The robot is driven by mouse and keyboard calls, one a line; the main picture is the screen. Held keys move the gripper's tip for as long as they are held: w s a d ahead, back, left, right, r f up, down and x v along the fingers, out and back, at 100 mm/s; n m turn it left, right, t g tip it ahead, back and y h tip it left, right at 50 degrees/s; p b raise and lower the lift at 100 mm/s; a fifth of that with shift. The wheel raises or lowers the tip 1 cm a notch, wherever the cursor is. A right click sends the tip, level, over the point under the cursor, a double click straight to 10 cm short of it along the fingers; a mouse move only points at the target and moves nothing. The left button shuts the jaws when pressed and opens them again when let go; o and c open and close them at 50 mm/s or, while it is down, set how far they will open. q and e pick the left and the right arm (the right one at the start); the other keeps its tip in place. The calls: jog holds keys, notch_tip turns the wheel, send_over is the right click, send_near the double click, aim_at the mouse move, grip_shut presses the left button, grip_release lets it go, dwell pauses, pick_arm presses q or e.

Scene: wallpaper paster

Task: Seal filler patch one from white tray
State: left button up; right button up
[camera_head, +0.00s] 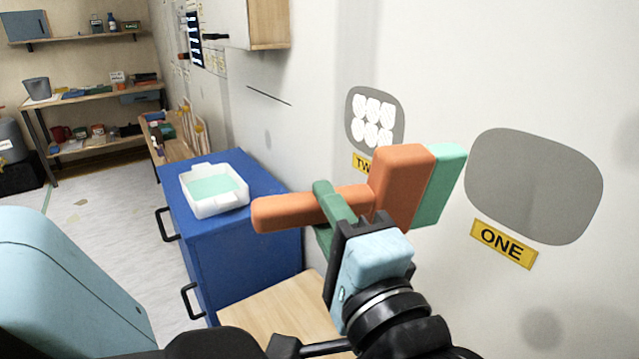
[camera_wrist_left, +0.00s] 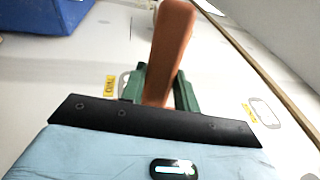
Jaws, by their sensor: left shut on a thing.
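My left gripper (camera_head: 336,208) is shut around the orange handle (camera_head: 285,209) of a pad tool. The tool has an orange block (camera_head: 402,184) with a mint-green pad (camera_head: 440,186) on its right face, turned towards the wall. The wrist view shows the handle (camera_wrist_left: 172,45) between the green fingers (camera_wrist_left: 160,88). Patch one (camera_head: 535,185) is a plain grey rounded area on the white wall, right of the tool, above a yellow "ONE" label (camera_head: 503,243). The white tray (camera_head: 217,205) with mint-green contents stands on the blue cabinet at left. My right gripper is not in view.
Patch two (camera_head: 355,105), grey with several white blobs, is on the wall behind the tool; its label is partly hidden. The blue cabinet (camera_head: 250,245) and a wooden top (camera_head: 285,307) stand by the wall. A wooden wall cupboard (camera_head: 268,25) hangs above.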

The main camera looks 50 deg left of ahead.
aim_at(392, 206)
pick_arm(q)
jog(key=shift+w+d+p, duration=0.2)
jog(key=shift+w+p, duration=0.55)
jog(key=shift+w, duration=2)
jog(key=shift+w+d, duration=0.1)
jog(key=shift+w, duration=1.15)
dwell(0.3)
dwell(1.7)
